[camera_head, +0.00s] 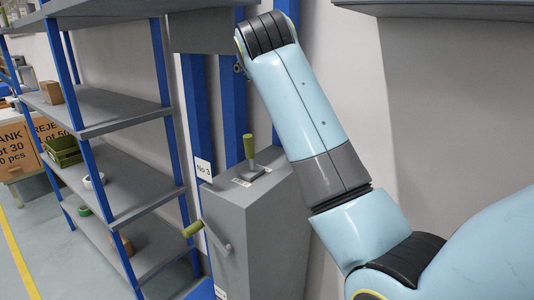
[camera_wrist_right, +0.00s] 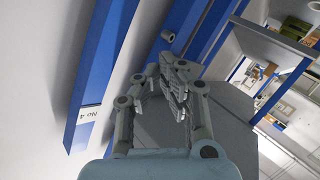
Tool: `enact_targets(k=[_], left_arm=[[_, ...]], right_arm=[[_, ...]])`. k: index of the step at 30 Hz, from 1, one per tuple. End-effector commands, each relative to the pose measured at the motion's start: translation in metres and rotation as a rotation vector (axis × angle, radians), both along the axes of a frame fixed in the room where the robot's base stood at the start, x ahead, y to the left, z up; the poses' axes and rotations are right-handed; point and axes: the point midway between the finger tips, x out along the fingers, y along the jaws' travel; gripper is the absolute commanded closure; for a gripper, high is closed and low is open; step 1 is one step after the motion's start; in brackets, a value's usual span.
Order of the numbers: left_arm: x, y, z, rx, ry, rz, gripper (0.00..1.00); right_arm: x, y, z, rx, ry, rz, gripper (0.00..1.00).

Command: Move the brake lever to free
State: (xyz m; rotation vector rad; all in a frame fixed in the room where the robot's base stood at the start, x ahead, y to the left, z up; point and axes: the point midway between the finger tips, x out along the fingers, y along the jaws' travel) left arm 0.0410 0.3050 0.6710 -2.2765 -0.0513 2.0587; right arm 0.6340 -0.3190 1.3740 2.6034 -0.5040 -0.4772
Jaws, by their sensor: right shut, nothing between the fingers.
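Small labels lie at both ends of the plate, too small to read. My right arm reaches up above and to the right of the lever in the head view; its gripper is mostly hidden behind the wrist there. In the right wrist view my right gripper (camera_wrist_right: 172,85) is shut with nothing in it. It is apart from the lever, which I cannot make out in that view. My left gripper is not in view.
A crank with a green grip (camera_head: 193,229) sticks out of the console's side. Blue posts stand behind, one with a "No 3" sign (camera_head: 203,169). A grey shelf rack (camera_head: 100,110) with boxes stands left. A "No 4" sign (camera_wrist_right: 89,114) shows in the wrist view.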

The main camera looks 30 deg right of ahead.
Motion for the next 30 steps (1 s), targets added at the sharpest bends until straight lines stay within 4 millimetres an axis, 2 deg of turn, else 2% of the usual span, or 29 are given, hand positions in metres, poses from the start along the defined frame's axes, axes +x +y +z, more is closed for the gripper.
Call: enact_targets(k=[1, 6, 14, 19, 21, 25, 27, 30], left_arm=[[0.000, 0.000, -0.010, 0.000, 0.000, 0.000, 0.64], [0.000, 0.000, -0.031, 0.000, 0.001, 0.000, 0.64], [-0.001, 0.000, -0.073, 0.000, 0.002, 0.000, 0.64], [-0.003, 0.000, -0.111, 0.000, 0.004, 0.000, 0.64], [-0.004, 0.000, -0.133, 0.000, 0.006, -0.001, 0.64], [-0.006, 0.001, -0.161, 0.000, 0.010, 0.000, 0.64], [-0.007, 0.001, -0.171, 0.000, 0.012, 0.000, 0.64], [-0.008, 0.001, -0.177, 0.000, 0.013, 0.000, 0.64]], right_arm=[[-0.004, -0.006, -0.006, 0.121, -0.092, -0.031, 1.00], [-0.018, -0.021, -0.012, 0.587, -0.419, -0.094, 1.00], [-0.050, -0.034, -0.034, 1.318, -0.808, -0.061, 1.00], [-0.079, -0.033, -0.066, 1.758, -0.910, 0.017, 1.00], [-0.094, -0.030, -0.091, 1.898, -0.897, 0.050, 1.00], [-0.113, -0.027, -0.134, 1.885, -0.822, 0.069, 1.00], [-0.119, -0.028, -0.155, 1.855, -0.793, 0.055, 1.00], [-0.123, -0.031, -0.175, 1.832, -0.767, 0.033, 1.00]])
